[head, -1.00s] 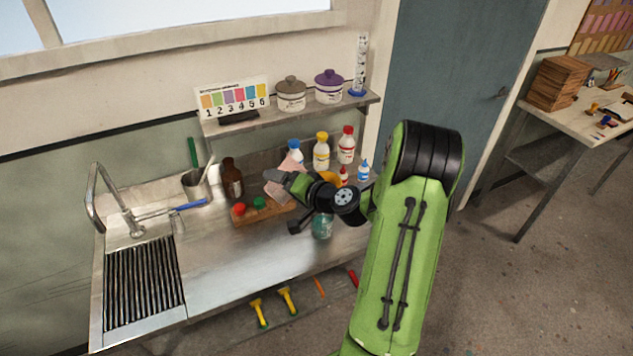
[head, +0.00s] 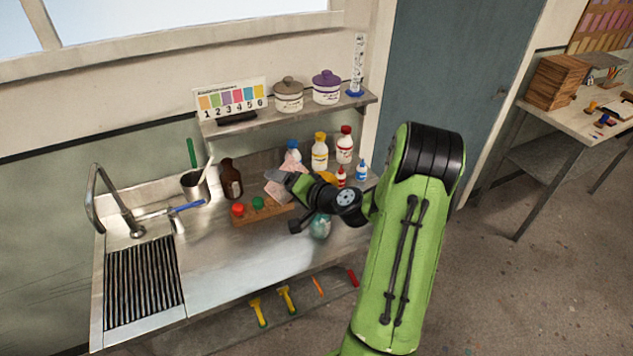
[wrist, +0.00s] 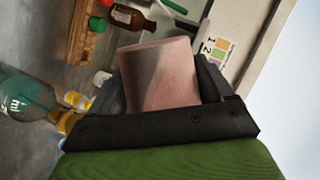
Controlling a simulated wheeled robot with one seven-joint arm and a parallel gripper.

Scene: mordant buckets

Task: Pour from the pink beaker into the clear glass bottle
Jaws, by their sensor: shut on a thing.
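My gripper (wrist: 165,82) is shut on the pink beaker (wrist: 158,70), which sits between its two black fingers in the wrist view. The beaker's sides run across the bottle's upright direction there, so it looks tilted; its contents are hidden. In the head view my gripper (head: 283,182) is above the back of the counter, with the pink beaker (head: 275,190) partly hidden by it. The clear glass bottle (head: 320,227) stands on the counter below my wrist, its top hidden by the arm. It also shows at the left of the wrist view (wrist: 25,95), apart from the beaker, with teal-green colour inside.
A wooden rack (head: 248,213) with red and green caps stands left of the bottle, beside a brown bottle (head: 231,180). Yellow-capped (head: 319,153) and red-capped (head: 344,147) bottles stand behind. A shelf (head: 290,112) overhangs the back.

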